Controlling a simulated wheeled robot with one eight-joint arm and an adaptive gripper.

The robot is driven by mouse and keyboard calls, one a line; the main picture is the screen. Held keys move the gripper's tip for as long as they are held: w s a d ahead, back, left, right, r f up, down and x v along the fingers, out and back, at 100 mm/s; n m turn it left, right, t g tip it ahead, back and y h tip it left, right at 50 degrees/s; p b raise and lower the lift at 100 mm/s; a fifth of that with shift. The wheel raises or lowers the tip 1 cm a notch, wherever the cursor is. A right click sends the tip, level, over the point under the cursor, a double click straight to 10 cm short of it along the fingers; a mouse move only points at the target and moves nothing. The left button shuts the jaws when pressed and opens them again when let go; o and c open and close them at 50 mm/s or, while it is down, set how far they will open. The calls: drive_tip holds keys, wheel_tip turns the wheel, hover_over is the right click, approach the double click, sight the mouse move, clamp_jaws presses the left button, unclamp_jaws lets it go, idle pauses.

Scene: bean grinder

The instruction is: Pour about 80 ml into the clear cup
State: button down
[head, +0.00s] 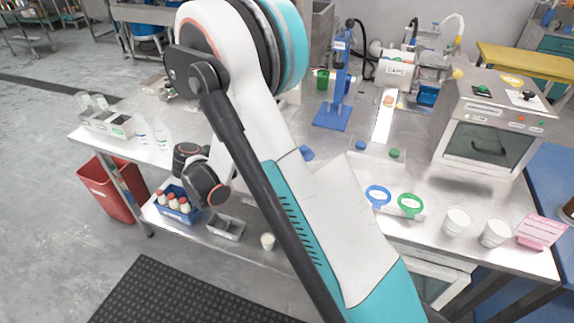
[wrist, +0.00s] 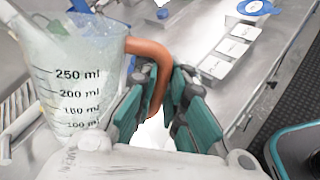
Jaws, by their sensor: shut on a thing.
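A clear graduated jug (wrist: 75,75) with black ml marks and an orange handle (wrist: 150,52) fills the left of the wrist view. My gripper (wrist: 162,100) has its teal fingers shut on the orange handle. The jug looks roughly upright; its interior is pale and I cannot tell the liquid level. A translucent edge crosses its upper left, and I cannot tell what it belongs to. In the head view my arm hides the gripper and the jug. Two clear vessels (head: 150,132) stand on the bench at left; I cannot tell whether either is the clear cup.
A metal rack (head: 108,124) stands at the bench's left end. A blue stand (head: 333,115), blue ring (head: 378,195), green ring (head: 410,206), white cups (head: 456,222) and an oven (head: 490,130) are to the right. White labelled boxes (wrist: 215,66) line the bench edge.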

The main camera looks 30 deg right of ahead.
drive_tip(key=shift+w+a+n+g+h+b, duration=0.25)
drive_tip(key=shift+n+g+h+b, duration=0.2)
drive_tip(key=shift+b, duration=0.4)
drive_tip(key=n+h+b, duration=0.1)
drive_tip(key=b, duration=0.1)
drive_tip(key=w+f+n+g+h+b, duration=0.1)
drive_tip(key=b, duration=0.1)
drive_tip(key=shift+a+f, duration=0.2)
drive_tip(key=shift+a, duration=0.1)
drive_tip(key=shift+w+a+r+n+g+h, duration=0.1)
drive_tip(key=shift+w+r+n+g+h, duration=0.1)
drive_tip(key=shift+r+n+g+h, duration=0.5)
drive_tip(key=shift+f+t, duration=0.15)
drive_tip(key=shift+t, duration=0.1)
